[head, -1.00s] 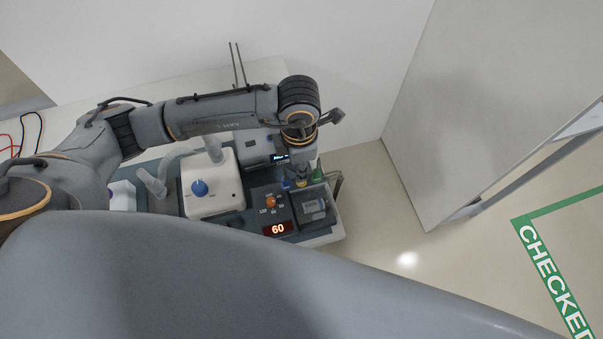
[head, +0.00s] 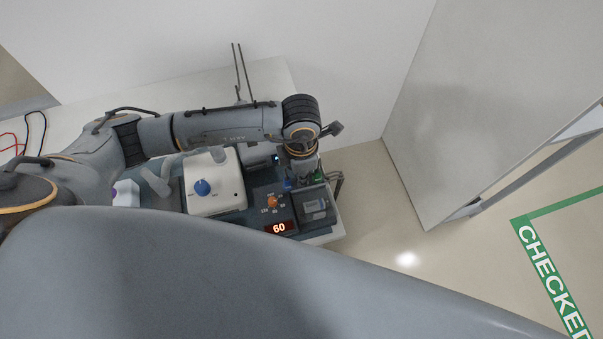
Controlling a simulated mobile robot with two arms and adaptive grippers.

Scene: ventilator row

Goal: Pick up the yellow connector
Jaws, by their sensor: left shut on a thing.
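My left gripper (head: 303,178) points down over the row of small connectors at the back right of the ventilator panel. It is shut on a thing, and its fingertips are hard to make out. The yellow connector is hidden by the gripper, at the place where it showed earlier between the blue connector (head: 288,184) and the green connector (head: 319,176). The gripper sits between those two, very close to both. My right gripper is not in view.
The panel carries a white box with a blue knob (head: 202,187), an orange knob (head: 272,201), a display reading 60 (head: 279,227) and a dark grey block (head: 315,206). A white wall stands behind. Open floor (head: 385,245) lies to the right.

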